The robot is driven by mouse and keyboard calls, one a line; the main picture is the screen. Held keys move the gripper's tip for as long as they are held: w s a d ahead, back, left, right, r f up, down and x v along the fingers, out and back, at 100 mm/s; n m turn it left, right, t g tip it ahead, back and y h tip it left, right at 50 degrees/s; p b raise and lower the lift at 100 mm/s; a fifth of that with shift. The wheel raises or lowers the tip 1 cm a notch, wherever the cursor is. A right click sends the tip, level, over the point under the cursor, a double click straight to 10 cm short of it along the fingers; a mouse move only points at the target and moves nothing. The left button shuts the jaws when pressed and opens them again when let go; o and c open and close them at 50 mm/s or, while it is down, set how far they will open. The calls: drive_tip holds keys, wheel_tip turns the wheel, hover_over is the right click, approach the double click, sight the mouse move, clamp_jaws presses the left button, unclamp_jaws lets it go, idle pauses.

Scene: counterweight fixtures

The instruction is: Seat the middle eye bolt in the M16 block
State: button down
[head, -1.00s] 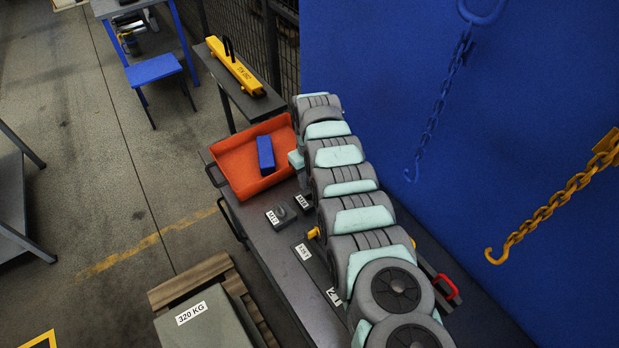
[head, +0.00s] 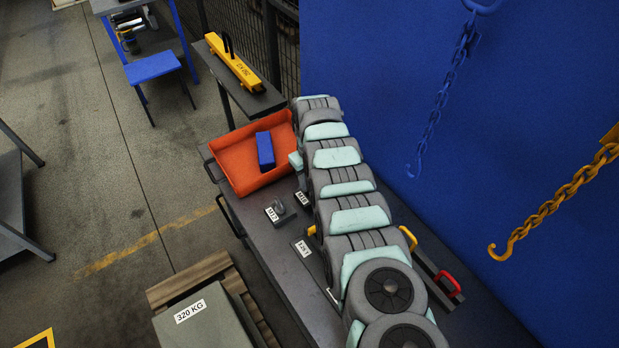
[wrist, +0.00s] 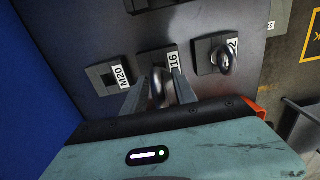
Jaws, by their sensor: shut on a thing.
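In the wrist view my gripper (wrist: 162,84) is shut on the middle eye bolt (wrist: 158,92), a grey ring between the two fingers. The dark M16 block (wrist: 150,62) lies directly beyond the fingertips, its label partly covered by a finger. I cannot tell whether the shank is inside the block's hole. The M20 block (wrist: 107,76) is to its left, without a bolt visible. The block on the right (wrist: 204,56) has an eye bolt (wrist: 225,61) standing in it. In the head view that block (head: 284,216) shows with its M12 label; my arm hides the gripper.
An orange tray (head: 226,160) holding a blue box (head: 265,150) is at the bench's far end. A labelled dark plate (head: 311,255) lies nearer. Red (head: 449,282) and yellow (head: 408,239) handles are right of my arm. Chains hang by the blue wall.

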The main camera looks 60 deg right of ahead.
idle(0.7)
drive_tip(key=shift+f+b, duration=2)
drive_tip(key=shift+f, duration=0.3)
drive_tip(key=c, duration=0.9)
unclamp_jaws()
drive_tip(key=shift+r, duration=0.1)
drive_tip(key=shift+r+p, duration=0.55)
wheel_tip(320, 180, up, 10)
drive_tip(key=shift+f+p, duration=0.2)
drive_tip(key=shift+p, duration=0.2)
